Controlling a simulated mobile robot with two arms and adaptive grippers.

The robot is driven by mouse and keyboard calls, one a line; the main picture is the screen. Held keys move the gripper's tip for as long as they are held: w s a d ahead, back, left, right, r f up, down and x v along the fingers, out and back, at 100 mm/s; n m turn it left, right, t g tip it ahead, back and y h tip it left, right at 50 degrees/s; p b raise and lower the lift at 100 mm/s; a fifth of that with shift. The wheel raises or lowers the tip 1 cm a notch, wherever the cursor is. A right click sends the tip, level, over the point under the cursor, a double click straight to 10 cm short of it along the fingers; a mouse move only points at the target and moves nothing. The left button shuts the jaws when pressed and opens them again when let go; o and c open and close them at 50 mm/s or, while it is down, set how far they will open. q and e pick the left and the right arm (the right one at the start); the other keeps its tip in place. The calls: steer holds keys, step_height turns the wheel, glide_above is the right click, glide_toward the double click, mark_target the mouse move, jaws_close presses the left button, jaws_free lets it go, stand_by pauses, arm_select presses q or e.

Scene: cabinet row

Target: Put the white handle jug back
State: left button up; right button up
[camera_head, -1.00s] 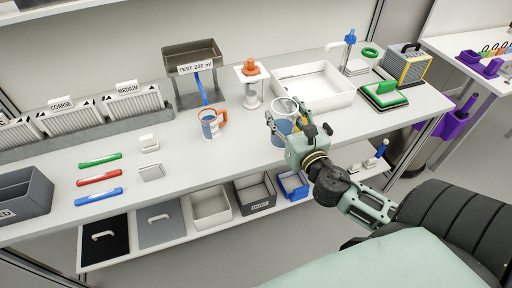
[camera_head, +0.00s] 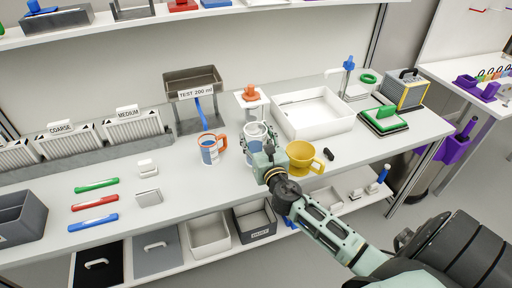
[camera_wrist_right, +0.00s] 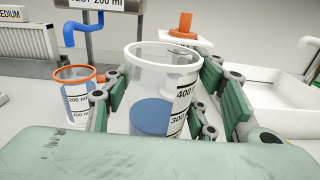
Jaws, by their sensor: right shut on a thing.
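The white handle jug (camera_head: 256,131) is a clear measuring jug with a white rim and blue liquid, standing upright. My right gripper (camera_head: 264,155) is shut around it. In the right wrist view the jug (camera_wrist_right: 165,90) sits between the green fingers of the gripper (camera_wrist_right: 168,110); its handle is hidden. I cannot tell whether its base touches the bench. A similar jug with an orange rim and handle (camera_head: 209,149) stands to its left, apart from it; it also shows in the right wrist view (camera_wrist_right: 76,97). My left gripper is out of view.
A metal stand labelled TEST 200 ml (camera_head: 193,82) with a blue spout is behind the orange jug. A white stand with an orange top (camera_head: 250,93) is behind the held jug. A yellow vessel (camera_head: 301,157) is close on the right, before a white tray (camera_head: 345,122). Bench front-left is partly clear.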

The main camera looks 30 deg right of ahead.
step_height(320, 180, down, 3)
steer(key=shift+f+b, duration=0.15)
steer(key=shift+b, duration=0.4)
steer(key=shift+f, duration=0.15)
steer(key=o, duration=1.6)
steer(key=shift+o, duration=0.2)
